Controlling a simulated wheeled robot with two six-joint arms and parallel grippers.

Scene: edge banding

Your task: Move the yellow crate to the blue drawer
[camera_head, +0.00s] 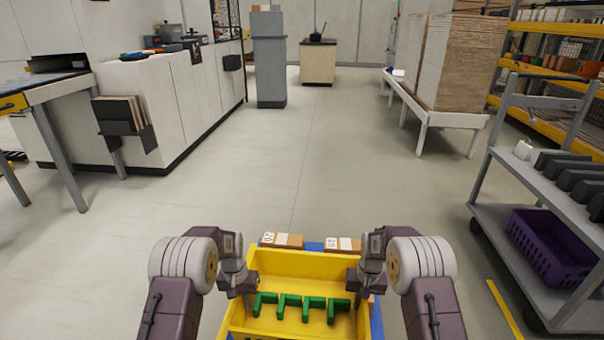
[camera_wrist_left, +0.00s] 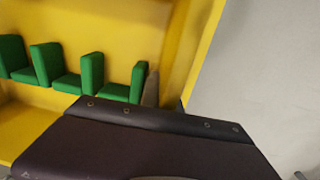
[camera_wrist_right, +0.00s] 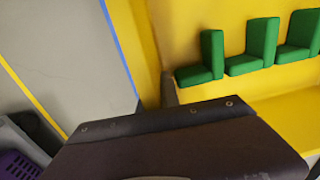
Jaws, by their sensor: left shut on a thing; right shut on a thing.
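The yellow crate (camera_head: 300,265) is at the bottom centre of the head view, between my two arms. Several green L-shaped parts (camera_head: 300,307) stand in a row inside it. My left gripper (camera_head: 246,290) is shut on the crate's left wall, and the wrist view shows the yellow wall (camera_wrist_left: 205,40) at its fingers. My right gripper (camera_head: 362,285) is shut on the right wall, which also shows in the right wrist view (camera_wrist_right: 145,60). Fingertips are partly hidden by the gripper bodies. I cannot make out a blue drawer; only blue edges (camera_head: 314,246) show behind and beside the crate.
Brown and white boxes (camera_head: 282,240) sit just beyond the crate. A grey cart (camera_head: 480,195) with a purple basket (camera_head: 550,248) stands at the right. A white cabinet (camera_head: 180,100) and a table (camera_head: 45,95) are on the left. The floor ahead (camera_head: 310,170) is clear.

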